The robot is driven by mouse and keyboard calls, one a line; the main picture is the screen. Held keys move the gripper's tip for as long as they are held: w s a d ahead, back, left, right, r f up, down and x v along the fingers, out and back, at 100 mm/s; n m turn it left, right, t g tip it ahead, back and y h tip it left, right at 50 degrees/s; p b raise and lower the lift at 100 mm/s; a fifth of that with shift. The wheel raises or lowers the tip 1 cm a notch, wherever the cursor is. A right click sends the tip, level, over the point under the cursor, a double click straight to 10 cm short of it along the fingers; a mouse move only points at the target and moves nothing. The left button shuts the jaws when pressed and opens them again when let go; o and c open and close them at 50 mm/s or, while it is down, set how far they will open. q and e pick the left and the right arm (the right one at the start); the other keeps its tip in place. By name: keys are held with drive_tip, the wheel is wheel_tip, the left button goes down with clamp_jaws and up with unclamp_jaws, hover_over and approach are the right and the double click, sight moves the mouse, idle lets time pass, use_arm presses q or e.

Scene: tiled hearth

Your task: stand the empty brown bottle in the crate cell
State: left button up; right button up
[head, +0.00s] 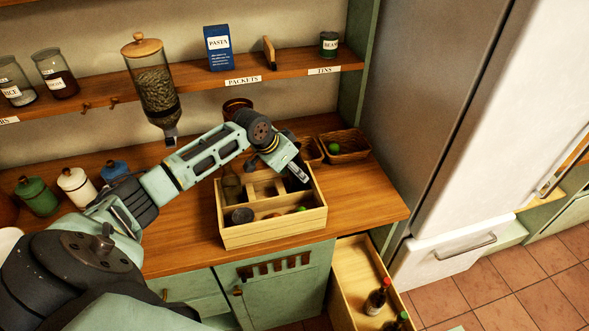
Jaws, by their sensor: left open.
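The wooden crate (272,234) stands on the counter and is split into cells by dividers. A brownish bottle (231,188) stands upright in its back left cell, its neck partly behind my arm. A dark round object (242,216) is in the front left cell, and a small green-topped thing shows at the front right. My left gripper (299,176) is over the right side of the crate, pointing down, open with nothing seen between its fingers; whether it touches anything inside is unclear. The back right of the crate is partly hidden by the gripper. My right gripper is out of view.
An open drawer (347,275) below holds dark bottles, one red-capped (376,298) and one green-capped (398,323). Wicker baskets (346,152) stand behind the crate. A shelf (285,66) with jars and a dispenser (153,88) runs above. The counter right of the crate is clear.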

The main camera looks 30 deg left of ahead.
use_arm(q)
drive_tip(key=shift+r, duration=0.45)
drive_tip(key=b+v, duration=0.2)
drive_tip(key=v, duration=1)
drive_tip(key=shift+r, duration=0.15)
